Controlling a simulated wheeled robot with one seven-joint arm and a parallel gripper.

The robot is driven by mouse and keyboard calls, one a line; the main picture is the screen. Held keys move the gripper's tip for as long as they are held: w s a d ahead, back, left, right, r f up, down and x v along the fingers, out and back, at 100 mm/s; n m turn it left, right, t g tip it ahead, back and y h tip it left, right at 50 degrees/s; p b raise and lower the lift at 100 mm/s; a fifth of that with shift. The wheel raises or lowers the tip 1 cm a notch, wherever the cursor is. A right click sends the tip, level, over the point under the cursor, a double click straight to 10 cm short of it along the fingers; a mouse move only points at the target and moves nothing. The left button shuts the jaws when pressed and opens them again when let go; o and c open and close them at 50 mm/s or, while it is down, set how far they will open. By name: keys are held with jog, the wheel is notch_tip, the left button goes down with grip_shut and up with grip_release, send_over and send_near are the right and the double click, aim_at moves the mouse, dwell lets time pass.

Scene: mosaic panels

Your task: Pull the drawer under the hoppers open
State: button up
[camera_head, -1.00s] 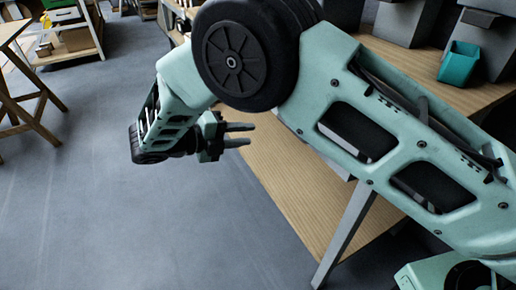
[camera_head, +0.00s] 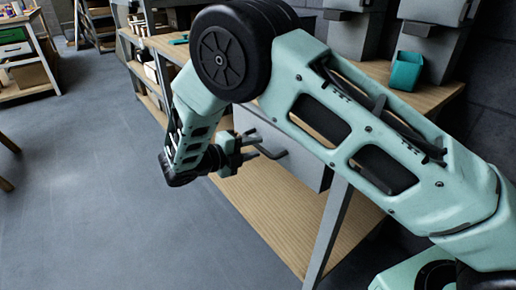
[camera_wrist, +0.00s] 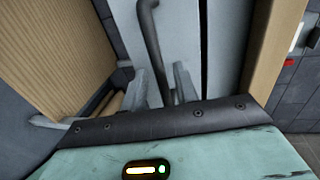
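The grey drawer (camera_head: 305,172) hangs under the wooden bench top, below the grey hoppers (camera_head: 349,35). It looks shut, though my arm hides part of it in the head view. Its dark bar handle (camera_head: 281,154) stands out from the front. My gripper (camera_head: 264,145) is in front of the drawer, close to the handle, with its fingers apart. In the wrist view, the handle (camera_wrist: 151,40) runs down from the top edge to between my two fingers (camera_wrist: 164,85), beside the pale drawer front (camera_wrist: 180,32). I cannot tell whether the fingers touch it.
A teal bin (camera_head: 406,71) sits by the hoppers on the bench top (camera_head: 440,96). A lower wooden shelf (camera_head: 270,205) and a slanted grey bench leg (camera_head: 330,235) are below the drawer. The floor (camera_head: 100,190) to the left is clear.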

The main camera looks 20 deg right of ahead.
jog(key=shift+x, duration=1.1)
